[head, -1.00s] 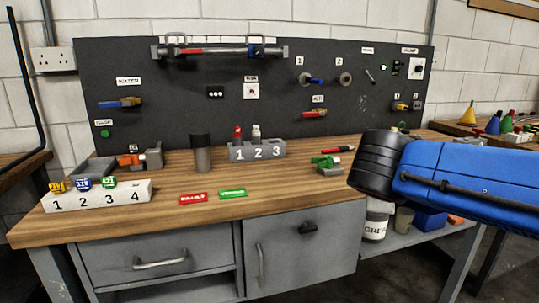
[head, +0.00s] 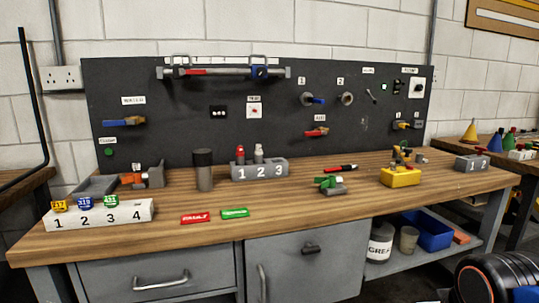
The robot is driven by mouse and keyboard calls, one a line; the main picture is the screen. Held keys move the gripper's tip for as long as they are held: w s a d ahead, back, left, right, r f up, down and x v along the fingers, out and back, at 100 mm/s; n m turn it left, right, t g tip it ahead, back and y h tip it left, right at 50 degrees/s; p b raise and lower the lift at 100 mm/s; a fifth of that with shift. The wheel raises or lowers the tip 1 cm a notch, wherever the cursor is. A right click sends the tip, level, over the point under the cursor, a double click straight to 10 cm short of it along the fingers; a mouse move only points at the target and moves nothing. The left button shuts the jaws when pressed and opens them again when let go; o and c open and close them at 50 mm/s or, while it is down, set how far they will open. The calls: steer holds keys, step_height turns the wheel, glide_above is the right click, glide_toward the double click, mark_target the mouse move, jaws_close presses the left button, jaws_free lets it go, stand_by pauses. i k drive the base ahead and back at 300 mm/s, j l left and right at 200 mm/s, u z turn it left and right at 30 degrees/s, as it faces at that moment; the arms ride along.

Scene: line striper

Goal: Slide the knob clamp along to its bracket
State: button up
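A horizontal metal rail (head: 225,73) is fixed across the upper part of the dark pegboard. A red piece (head: 192,72) lies along the rail near the left end bracket (head: 160,73). My gripper is not in view; only part of my arm shows at the lower right corner, far from the rail.
The bench top (head: 290,200) holds a white numbered block (head: 98,215), a dark cylinder (head: 203,172), a grey numbered rack (head: 259,171), a green-topped tool (head: 330,185) and a yellow box (head: 400,177). The space before the rail is clear.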

mark_target(254, 68)
steer(key=j+z, duration=0.45)
steer(key=j, duration=2.2)
steer(key=k+l, duration=0.1)
steer(key=k, duration=0.4)
steer(key=i+j, duration=0.1)
steer(key=i, duration=0.4)
